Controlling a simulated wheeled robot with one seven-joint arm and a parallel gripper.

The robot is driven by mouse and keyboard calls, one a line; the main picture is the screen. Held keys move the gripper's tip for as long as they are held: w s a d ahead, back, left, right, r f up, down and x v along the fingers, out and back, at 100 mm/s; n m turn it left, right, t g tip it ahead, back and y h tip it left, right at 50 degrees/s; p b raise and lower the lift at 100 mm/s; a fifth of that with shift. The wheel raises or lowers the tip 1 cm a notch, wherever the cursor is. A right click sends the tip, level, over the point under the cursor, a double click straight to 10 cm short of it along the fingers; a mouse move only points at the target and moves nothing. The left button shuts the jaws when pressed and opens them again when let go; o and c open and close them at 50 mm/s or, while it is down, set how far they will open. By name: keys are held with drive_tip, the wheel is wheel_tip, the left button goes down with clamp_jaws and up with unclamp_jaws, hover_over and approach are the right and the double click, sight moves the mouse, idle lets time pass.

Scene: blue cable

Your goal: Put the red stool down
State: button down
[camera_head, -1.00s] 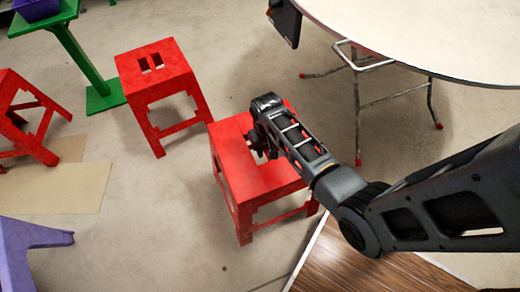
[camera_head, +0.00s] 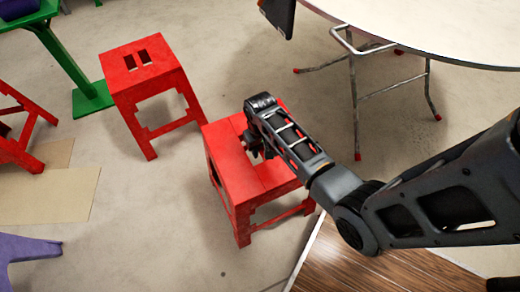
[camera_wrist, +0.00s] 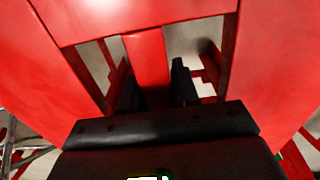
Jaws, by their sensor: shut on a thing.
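The red stool (camera_head: 228,168) is under the end of my arm, near the middle of the head view. My gripper (camera_head: 257,150) reaches to its seat; the arm hides part of the seat. In the wrist view, the two dark fingers of my gripper (camera_wrist: 157,88) are on either side of the red bar (camera_wrist: 148,58) between the slots of the seat, shut on it. The stool looks roughly upright. I cannot tell whether its feet touch the floor.
Another red stool (camera_head: 145,72) stands to the upper left, with a third (camera_head: 14,140) at the left edge. A round table (camera_head: 450,25) is upper right; wooden flooring (camera_head: 350,265) lies below.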

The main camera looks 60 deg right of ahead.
drive_tip(key=c, duration=0.8)
unclamp_jaws()
drive_tip(key=shift+f, duration=0.1)
